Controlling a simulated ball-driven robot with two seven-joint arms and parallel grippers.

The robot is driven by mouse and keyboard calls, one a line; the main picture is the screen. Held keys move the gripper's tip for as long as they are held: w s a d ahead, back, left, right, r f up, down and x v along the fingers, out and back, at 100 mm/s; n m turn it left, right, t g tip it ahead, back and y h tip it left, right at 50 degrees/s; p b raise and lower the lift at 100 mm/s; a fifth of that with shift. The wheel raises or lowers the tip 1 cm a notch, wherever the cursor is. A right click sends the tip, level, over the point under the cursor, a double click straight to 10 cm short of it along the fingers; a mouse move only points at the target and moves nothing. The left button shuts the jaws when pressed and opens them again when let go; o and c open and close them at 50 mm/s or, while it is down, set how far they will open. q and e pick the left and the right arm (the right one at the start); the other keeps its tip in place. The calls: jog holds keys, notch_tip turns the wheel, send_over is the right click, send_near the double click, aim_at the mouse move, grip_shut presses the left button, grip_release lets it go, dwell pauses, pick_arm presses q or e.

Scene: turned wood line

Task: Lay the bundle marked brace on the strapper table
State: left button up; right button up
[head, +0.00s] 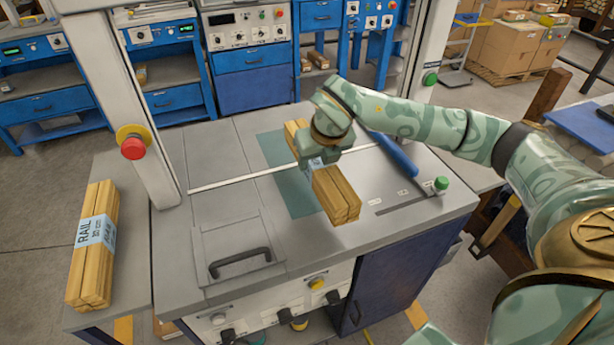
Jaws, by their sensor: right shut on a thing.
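A bundle of light wooden sticks (338,196) lies lengthwise over the teal patch of the strapper table (222,160). My right gripper (315,160) is shut on its middle from above. The gripper hides most of its light blue band, so I cannot read the mark. I cannot tell whether the bundle touches the table or hangs just above it. A second wooden bundle (95,245), with a blue band reading RAIL, lies on the grey side surface (135,220) at the left. My left gripper is out of view.
A white frame (140,110) with a red button (133,147) rises at the table's left. A black handle (240,262) stands at the front. A blue bar (393,152) and green knob (441,184) are at the right. The left tabletop is clear.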

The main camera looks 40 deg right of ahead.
aim_at(312, 161)
jog(key=shift+w+f+b, duration=0.3)
jog(key=shift+w+f, duration=0.7)
jog(key=shift+f, duration=0.15)
jog(key=shift+w+f, duration=0.2)
jog(key=shift+f, duration=0.1)
notch_tip(312, 161, down, 3)
jog(key=shift+w+f+b, duration=0.1)
jog(key=shift+f+b, duration=0.1)
jog(key=shift+b, duration=0.75)
jog(key=shift+r, duration=0.2)
jog(key=o, duration=1.3)
jog(key=shift+f, duration=0.2)
jog(key=shift+o, duration=0.2)
